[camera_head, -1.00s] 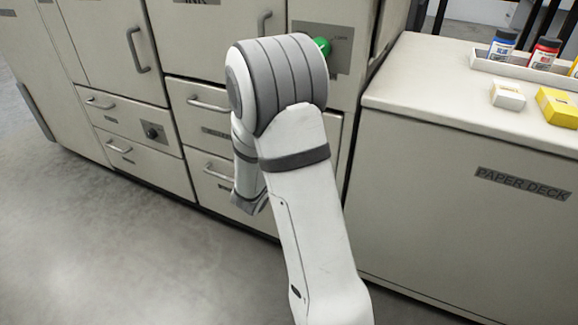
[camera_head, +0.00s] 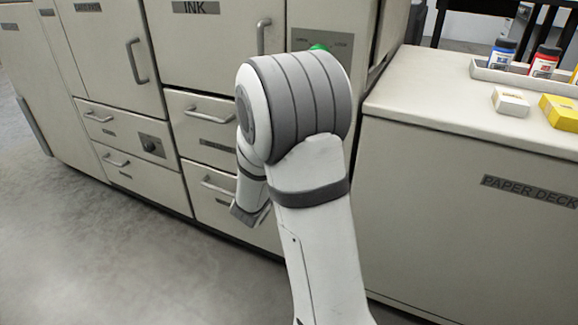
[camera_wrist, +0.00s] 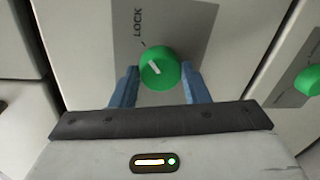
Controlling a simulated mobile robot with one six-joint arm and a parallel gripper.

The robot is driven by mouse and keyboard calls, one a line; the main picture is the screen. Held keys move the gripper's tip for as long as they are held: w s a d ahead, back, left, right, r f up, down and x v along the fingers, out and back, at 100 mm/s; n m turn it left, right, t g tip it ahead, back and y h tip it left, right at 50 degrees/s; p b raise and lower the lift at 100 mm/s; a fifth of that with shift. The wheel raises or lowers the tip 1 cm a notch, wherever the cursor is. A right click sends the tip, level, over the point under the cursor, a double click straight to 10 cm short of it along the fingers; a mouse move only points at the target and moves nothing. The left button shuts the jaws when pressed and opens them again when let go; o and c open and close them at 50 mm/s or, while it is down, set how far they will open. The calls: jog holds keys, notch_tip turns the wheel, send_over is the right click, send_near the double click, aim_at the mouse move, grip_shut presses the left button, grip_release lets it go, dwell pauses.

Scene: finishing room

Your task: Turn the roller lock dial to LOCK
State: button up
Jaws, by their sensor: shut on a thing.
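A round green dial (camera_wrist: 160,68) with a short white mark sits on a grey plate (camera_wrist: 186,22) in the wrist view. The word LOCK is printed on the plate, above and left of the dial, with a small tick below it. The dial's white mark slants towards the upper left, below the tick and not in line with it. My gripper (camera_wrist: 161,84) is shut on the dial, one blue finger on each side. In the head view my arm hides the gripper's fingers and the held dial.
Another green dial (camera_wrist: 308,80) stands at the right of the wrist view. In the head view, a green knob (camera_head: 318,47) shows above my arm, and a dark knob (camera_head: 150,145) is on a drawer. The paper deck (camera_head: 455,195) stands at right, with bottles and boxes on top.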

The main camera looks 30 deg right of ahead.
jog(key=o, duration=1)
jog(key=shift+c, duration=0.2)
jog(key=p+v, duration=0.2)
jog(key=v, duration=0.5)
jog(key=shift+s+a, duration=0.25)
jog(key=shift+s, duration=0.05)
